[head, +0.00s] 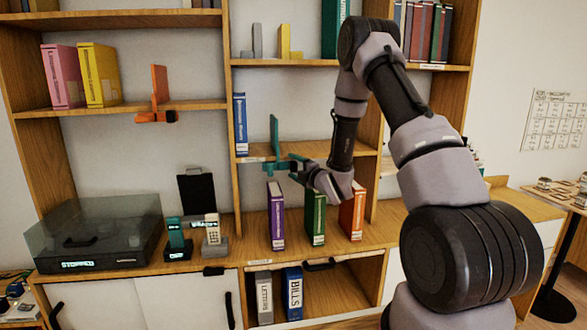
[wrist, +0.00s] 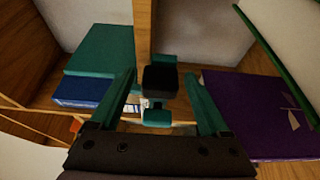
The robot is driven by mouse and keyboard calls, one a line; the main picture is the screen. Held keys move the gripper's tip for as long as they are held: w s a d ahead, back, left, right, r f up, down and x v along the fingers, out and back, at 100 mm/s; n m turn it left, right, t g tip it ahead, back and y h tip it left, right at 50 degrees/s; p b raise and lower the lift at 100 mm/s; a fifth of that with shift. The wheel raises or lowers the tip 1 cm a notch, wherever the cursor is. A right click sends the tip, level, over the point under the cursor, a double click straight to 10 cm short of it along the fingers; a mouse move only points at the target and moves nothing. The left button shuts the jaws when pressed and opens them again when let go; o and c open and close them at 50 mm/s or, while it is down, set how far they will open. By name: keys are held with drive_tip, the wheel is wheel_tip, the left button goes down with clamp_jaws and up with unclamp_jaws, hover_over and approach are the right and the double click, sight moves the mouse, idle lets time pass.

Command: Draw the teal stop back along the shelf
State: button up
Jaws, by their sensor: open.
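The teal stop (head: 275,134) stands upright on the middle shelf (head: 345,150), to the right of a blue book (head: 240,123). In the wrist view its teal plate (wrist: 107,48) shows at the left, and its black knob (wrist: 160,79) lies at the shelf's front edge. My gripper (head: 293,167) is in front of that edge, close to the stop's lower part. In the wrist view its teal fingers (wrist: 163,102) are spread, one on each side of the knob, with gaps between. The fingers and the stop's foot blend in the head view.
Below stand a purple book (head: 276,215), a green book (head: 315,218) and an orange book (head: 352,212). An orange stop (head: 160,88) is on the left shelf. The shelf right of the teal stop looks bare, though my arm hides part of it.

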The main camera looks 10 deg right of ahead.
drive_tip(key=shift+w, duration=0.1)
clamp_jaws()
idle(1.4)
